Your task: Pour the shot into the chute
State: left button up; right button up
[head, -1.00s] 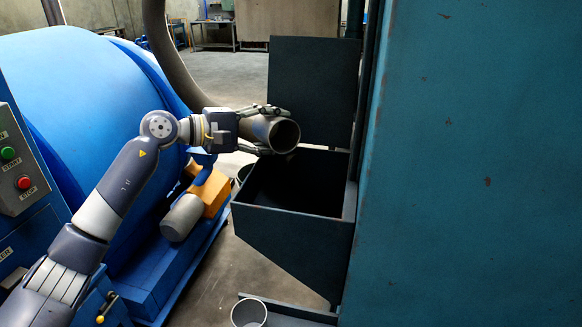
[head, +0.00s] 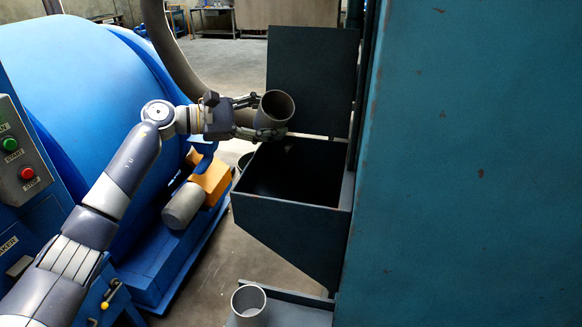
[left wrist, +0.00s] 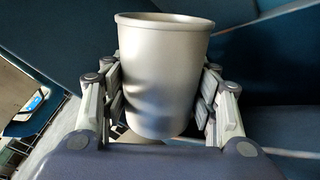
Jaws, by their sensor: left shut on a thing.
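My left gripper (head: 259,116) is shut on a grey metal cup (head: 270,121), its fingers on both sides of the cup wall. The cup is held above the back left edge of the chute (head: 290,219), a dark open-topped hopper with a raised lid behind it. In the head view the cup is tilted a little, its mouth up and partly toward me, and I see no shot in it. In the left wrist view the cup (left wrist: 162,75) fills the space between the fingers, and its inside is hidden. My right gripper does not show.
A second grey cup (head: 248,302) stands on a ledge below the chute. A large blue drum machine (head: 85,85) with a button panel (head: 17,150) is at the left. A tall teal cabinet (head: 470,160) fills the right side. A curved pipe (head: 172,55) rises behind my arm.

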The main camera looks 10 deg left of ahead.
aim_at(265, 106)
pick_arm(q)
jog(key=r+n+p, duration=0.1)
jog(key=r+p, duration=0.1)
jog(key=r, duration=0.1)
jog(key=w+a+r+n+h+p, duration=0.1)
jog(key=r+n+p, duration=0.1)
jog(key=r, duration=0.2)
jog(key=w+r+n+p, duration=0.1)
jog(key=r+n+p, duration=0.1)
jog(key=r, duration=0.2)
jog(key=shift+w+a+r+h, duration=0.1)
jog(key=shift+a+r+h, duration=0.05)
jog(key=shift+a+h, duration=0.2)
jog(key=shift+w+a+r+n+p, duration=0.15)
jog(key=shift+r+n+p, duration=0.15)
jog(key=shift+r+n, duration=0.2)
jog(key=shift+w+a+r+n+p, duration=0.1)
jog(key=shift+r+n+p, duration=0.25)
jog(key=shift+n, duration=0.25)
jog(key=shift+a, duration=0.1)
